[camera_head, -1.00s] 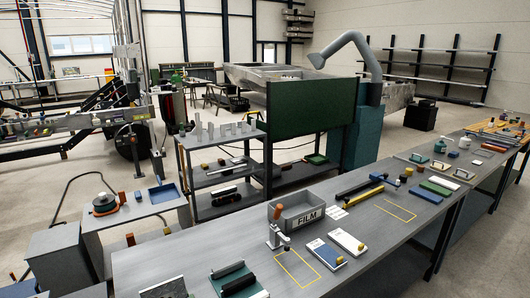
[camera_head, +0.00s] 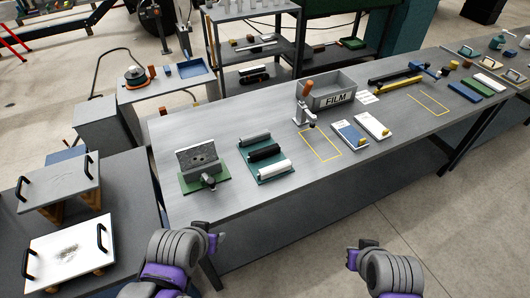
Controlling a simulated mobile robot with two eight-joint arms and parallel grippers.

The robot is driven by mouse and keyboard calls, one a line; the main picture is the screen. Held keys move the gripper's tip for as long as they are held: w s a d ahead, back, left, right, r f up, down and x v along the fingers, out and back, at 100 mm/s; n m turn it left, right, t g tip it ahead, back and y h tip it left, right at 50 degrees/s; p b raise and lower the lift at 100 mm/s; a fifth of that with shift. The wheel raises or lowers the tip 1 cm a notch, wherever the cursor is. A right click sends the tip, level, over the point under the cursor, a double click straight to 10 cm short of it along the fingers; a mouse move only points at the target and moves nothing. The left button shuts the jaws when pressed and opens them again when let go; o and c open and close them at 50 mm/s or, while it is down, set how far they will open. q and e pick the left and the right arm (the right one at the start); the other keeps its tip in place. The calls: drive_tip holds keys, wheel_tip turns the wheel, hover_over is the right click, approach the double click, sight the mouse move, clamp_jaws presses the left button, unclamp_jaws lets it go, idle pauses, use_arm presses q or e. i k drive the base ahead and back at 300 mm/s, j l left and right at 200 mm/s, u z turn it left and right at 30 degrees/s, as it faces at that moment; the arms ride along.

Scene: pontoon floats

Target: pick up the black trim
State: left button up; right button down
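A long black bar (camera_head: 397,77) lies on the far right part of the grey workbench, beside a yellow bar. A shorter black roll (camera_head: 264,153) lies between a grey roll and a white roll on a green tray; I cannot tell for certain which black piece is the trim. Parts of both my arms show at the bottom edge, well short of these things.
A grey FILM bin (camera_head: 332,99), a small grey stand (camera_head: 304,112) and two white-and-coloured boxes stand mid-bench. A grey block on a green base (camera_head: 200,163) is at the left. Two handled plates (camera_head: 68,252) lie on the lower left table. The bench's front strip is clear.

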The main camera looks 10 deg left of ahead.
sight(271, 150)
drive_tip(key=i, duration=0.95)
drive_tip(key=l+z, duration=0.05)
